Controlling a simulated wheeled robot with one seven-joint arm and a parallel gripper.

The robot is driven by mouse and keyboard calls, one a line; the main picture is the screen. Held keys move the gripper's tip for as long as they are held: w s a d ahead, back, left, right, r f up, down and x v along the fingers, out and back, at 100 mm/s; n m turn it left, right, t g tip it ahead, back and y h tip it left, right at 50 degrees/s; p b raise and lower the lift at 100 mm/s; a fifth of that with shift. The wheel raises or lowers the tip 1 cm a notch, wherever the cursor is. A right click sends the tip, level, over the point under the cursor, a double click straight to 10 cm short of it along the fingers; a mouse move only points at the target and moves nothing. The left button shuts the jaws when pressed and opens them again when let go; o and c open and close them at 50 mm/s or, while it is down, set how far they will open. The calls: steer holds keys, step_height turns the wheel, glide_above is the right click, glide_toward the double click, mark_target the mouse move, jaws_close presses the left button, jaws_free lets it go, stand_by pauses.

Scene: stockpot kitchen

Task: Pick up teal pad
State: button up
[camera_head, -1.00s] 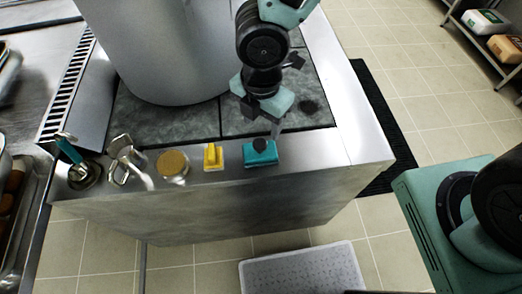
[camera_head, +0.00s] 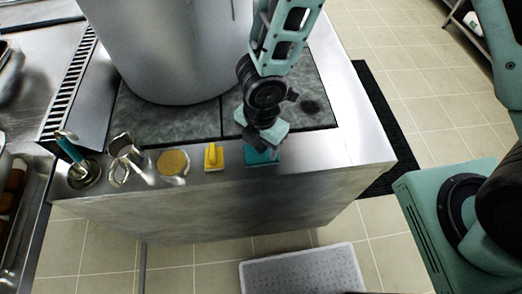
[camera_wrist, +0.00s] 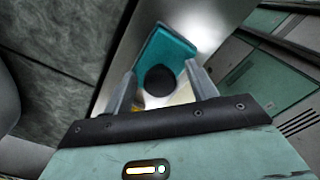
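The teal pad (camera_head: 263,159) lies on the steel front ledge of the stove unit, right of the yellow pad. My gripper (camera_head: 262,147) is just above it in the head view and hides most of it. In the wrist view the teal pad (camera_wrist: 168,46) shows beyond my fingers, with its round black knob (camera_wrist: 160,80) between them. My gripper (camera_wrist: 161,90) is open there, one finger on each side of the knob, with gaps visible. I cannot tell how far the fingertips are above the pad.
The yellow pad (camera_head: 213,158), a round yellow-topped item (camera_head: 173,163), a metal jug (camera_head: 124,160) and a teal-handled tool (camera_head: 72,152) line the ledge to the left. A large stockpot (camera_head: 165,50) stands behind. The ledge (camera_head: 335,155) is clear to the right.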

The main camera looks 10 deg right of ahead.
steer(key=c, duration=1.1)
step_height(320, 180, up, 10)
steer(key=shift+p, duration=0.55)
